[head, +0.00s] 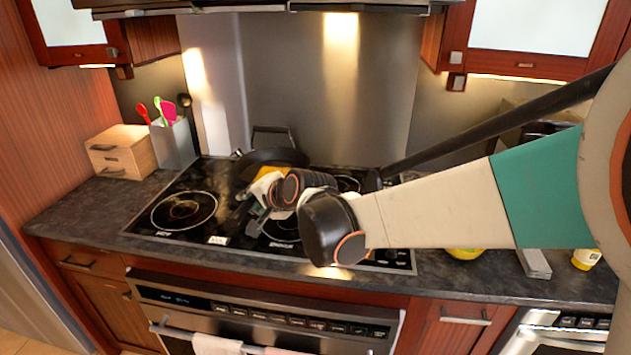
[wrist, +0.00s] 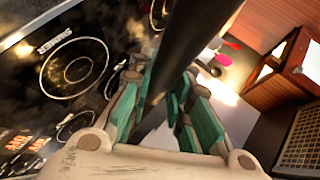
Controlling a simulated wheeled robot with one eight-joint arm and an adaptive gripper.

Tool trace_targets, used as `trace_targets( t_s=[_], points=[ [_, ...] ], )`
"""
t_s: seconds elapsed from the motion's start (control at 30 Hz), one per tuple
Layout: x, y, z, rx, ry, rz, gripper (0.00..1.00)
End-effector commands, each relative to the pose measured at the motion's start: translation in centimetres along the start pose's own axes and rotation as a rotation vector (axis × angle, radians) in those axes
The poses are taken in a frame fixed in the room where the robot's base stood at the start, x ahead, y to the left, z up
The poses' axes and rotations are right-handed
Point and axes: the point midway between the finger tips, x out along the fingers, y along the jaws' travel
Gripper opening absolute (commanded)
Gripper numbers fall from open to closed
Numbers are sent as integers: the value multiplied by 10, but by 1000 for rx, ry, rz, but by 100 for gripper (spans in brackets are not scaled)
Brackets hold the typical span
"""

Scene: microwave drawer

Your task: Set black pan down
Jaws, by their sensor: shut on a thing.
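The black pan (head: 262,157) shows in the head view at the back of the cooktop, beyond my gripper (head: 250,203). My wrist hides its near side, and I cannot tell whether its base touches the cooktop. In the wrist view, a long dark bar, seemingly the pan's handle (wrist: 190,48), runs up between the teal fingers of my gripper (wrist: 155,98). The fingers are closed on it from both sides. The cooktop (head: 150,236) is black glass with ring-marked burners; the front left burner (head: 184,210) is bare.
A utensil holder (head: 174,145) and a wooden box (head: 121,152) stand on the counter at left. A yellow item (head: 464,254) and a yellow bottle (head: 586,259) sit on the counter at right. The range hood (head: 260,8) hangs above; an oven (head: 260,312) is below.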

Motion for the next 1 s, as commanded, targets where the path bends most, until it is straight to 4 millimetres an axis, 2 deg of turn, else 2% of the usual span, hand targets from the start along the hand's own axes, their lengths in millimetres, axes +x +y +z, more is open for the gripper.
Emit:
trace_targets(
  t_s=[0.1, 0.5, 0.63, 0.87, 1.0],
  points=[
    [14, 24, 5, 0, 2, -1, 0],
    [61, 96, 23, 1, 5, 0, 0],
    [70, 112, 27, 2, 5, 0, 0],
    [77, 122, 29, 2, 5, 0, 0],
    [84, 134, 32, 2, 5, 0, 0]
  ],
)
